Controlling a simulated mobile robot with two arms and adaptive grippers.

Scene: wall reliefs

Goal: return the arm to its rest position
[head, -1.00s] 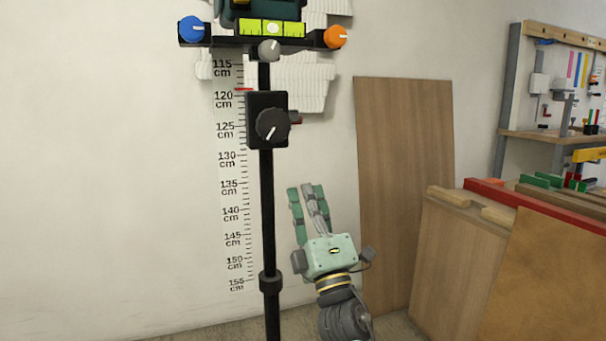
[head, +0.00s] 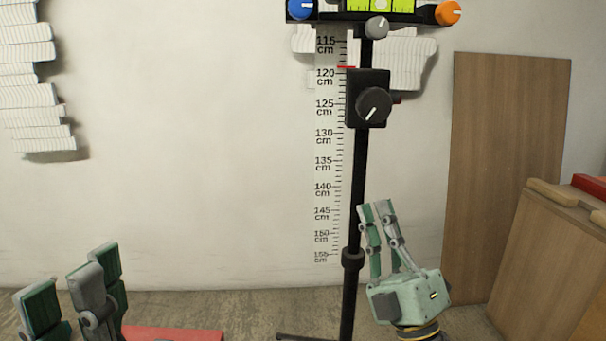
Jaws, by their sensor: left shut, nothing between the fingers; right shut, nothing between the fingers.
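My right gripper (head: 376,207) is in the lower middle of the head view, fingers pointing up. Its fingertips are close together, with nothing between them. It shows just right of the black stand pole (head: 354,215), apart from the wall reliefs. My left gripper (head: 72,283) shows at the lower left edge, fingers up and empty. Its wrist is cut off by the picture edge.
White layered reliefs (head: 35,95) hang on the wall. A brown board (head: 505,170) leans at right. A red object (head: 175,334) lies low at left.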

